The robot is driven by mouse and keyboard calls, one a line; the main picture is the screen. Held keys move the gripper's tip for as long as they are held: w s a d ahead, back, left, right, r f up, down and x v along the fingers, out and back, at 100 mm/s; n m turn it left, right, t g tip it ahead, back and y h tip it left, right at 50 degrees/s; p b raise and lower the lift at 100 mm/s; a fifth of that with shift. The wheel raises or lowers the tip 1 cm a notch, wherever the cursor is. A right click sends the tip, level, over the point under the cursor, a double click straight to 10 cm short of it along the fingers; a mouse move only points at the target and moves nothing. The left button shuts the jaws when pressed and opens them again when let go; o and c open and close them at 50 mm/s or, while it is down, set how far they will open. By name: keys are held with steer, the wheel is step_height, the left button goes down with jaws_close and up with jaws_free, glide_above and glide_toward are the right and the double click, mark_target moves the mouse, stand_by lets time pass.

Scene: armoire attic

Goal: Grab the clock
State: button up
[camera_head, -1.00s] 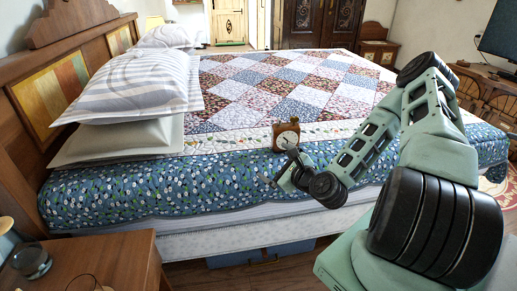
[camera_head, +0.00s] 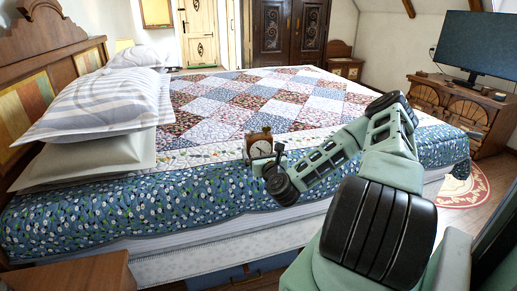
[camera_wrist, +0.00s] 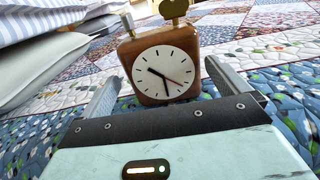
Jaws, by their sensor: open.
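The clock (camera_wrist: 160,62) is a small brown wooden block with a round white face and black hands. In the head view the clock (camera_head: 259,147) stands upright on the bed near its front edge. My gripper (camera_wrist: 163,88) is open, with one finger to the left and one to the right of the clock's lower part in the wrist view. The clock appears just ahead of the palm, between or just beyond the fingertips; I cannot tell if they touch it. In the head view my gripper is largely hidden behind my wrist.
The bed (camera_head: 150,200) has a blue floral border and a patchwork quilt. Striped and plain pillows (camera_head: 100,105) lie left of the clock. A wooden nightstand (camera_head: 75,275) is at the lower left. A TV (camera_head: 470,45) stands on a cabinet (camera_head: 460,105) at right. The quilt around the clock is clear.

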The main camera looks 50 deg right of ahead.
steer(key=shift+x, duration=3.45)
steer(key=shift+s+d+f, duration=0.1)
steer(key=c, duration=1.1)
